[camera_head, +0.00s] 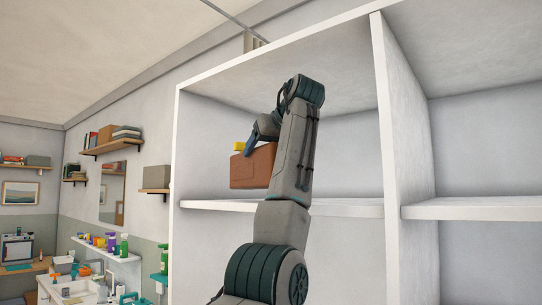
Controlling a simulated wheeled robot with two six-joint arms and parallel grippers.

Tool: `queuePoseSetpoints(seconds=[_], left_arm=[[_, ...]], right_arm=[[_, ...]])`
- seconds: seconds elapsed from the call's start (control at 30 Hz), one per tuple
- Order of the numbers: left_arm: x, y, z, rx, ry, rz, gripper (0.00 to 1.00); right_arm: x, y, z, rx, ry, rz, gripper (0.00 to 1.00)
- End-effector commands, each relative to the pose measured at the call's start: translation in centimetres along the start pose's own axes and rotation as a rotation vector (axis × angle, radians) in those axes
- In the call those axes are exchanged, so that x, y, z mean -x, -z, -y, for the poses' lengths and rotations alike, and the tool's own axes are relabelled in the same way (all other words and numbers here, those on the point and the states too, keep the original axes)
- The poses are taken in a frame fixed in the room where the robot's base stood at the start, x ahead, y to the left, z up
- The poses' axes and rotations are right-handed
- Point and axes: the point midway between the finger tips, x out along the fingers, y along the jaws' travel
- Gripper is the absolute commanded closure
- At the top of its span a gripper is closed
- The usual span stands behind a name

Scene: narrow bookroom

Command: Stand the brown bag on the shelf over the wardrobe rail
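The brown bag (247,171) is a boxy, upright bag in the upper left compartment of the white wardrobe. The shelf (345,208) runs across below it, and a strip of pale back wall shows between the bag's bottom and the shelf edge. My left gripper (250,144) reaches down to the bag's top edge and appears shut on it. A small yellow piece (238,146) shows beside the fingers; I cannot tell what it belongs to. My arm hides the bag's right side. My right gripper is out of view.
A white upright divider (391,150) stands right of the arm, with another shelf (470,209) beyond it. Room shows between arm and divider. Wall shelves and a cluttered counter stand far left.

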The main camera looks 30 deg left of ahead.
Motion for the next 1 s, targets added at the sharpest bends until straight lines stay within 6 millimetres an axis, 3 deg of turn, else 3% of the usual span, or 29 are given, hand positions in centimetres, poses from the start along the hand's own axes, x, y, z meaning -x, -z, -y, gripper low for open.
queuePoseSetpoints(seconds=[0.13, 0.43, 0.7, 0.73, 0.8, 0.83, 1.0], left_arm=[[0.3, 0.1, -1.7, -0.002, -0.001, -0.002, 0.59], [-1.4, -2.9, -1.4, 0.002, 0.000, -0.002, 0.59], [-1.6, -3.3, -1.3, 0.000, 0.000, 0.000, 0.59], [-1.7, -3.4, -1.4, -0.001, 0.001, 0.001, 0.25], [-1.6, -3.4, -1.3, -0.001, 0.001, 0.001, 0.12], [-1.6, -3.4, -1.3, -0.001, 0.001, 0.001, 0.06], [-1.6, -3.3, -1.3, 0.000, 0.000, 0.000, 0.06]], right_arm=[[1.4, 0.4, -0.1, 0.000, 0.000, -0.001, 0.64], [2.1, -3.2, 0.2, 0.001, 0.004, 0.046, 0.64], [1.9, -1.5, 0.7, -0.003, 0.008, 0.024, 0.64], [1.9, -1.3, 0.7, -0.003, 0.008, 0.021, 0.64], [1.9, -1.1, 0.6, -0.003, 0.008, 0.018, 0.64], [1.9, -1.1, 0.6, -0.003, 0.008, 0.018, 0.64], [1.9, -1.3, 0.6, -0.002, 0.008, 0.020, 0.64]])
